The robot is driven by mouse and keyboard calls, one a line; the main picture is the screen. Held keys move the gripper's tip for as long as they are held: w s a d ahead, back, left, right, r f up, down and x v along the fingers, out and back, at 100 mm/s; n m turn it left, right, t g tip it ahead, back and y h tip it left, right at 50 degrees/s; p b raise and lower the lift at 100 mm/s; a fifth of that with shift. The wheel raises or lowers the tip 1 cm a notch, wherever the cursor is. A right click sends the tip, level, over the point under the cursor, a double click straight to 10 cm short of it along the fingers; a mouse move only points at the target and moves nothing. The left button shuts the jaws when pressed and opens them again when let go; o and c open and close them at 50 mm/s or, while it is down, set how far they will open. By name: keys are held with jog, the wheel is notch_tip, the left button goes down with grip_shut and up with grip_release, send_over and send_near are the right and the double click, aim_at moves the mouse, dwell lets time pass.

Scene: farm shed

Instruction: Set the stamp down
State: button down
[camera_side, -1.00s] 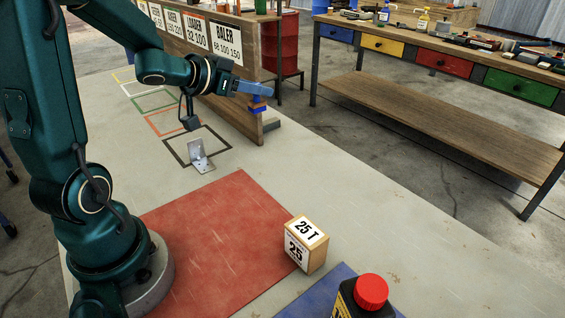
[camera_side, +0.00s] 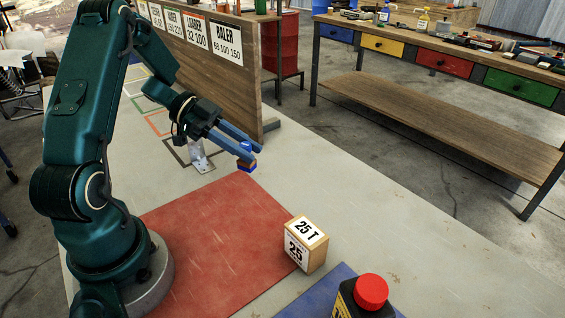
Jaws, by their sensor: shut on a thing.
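The stamp (camera_side: 247,164) is a small piece with a blue handle, a brown band and a blue base. My gripper (camera_side: 252,149) has two long blue fingers and is shut on the stamp's upper part. It holds the stamp over the far right corner of the red mat (camera_side: 215,240). I cannot tell exactly how high the stamp is above the table. Part of its handle is hidden by the fingers.
A box marked 25 T (camera_side: 306,246) stands at the red mat's right edge. A dark bottle with a red cap (camera_side: 371,291) stands by a blue mat (camera_side: 318,296). A metal bracket (camera_side: 201,157) is behind my gripper, near a wooden sign board (camera_side: 238,85). The table's right side is clear.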

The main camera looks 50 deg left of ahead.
aim_at(247, 171)
jog(key=shift+f, duration=2.8)
jog(key=shift+f, duration=0.15)
jog(key=c, duration=0.7)
grip_release()
jog(key=shift+o, duration=0.2)
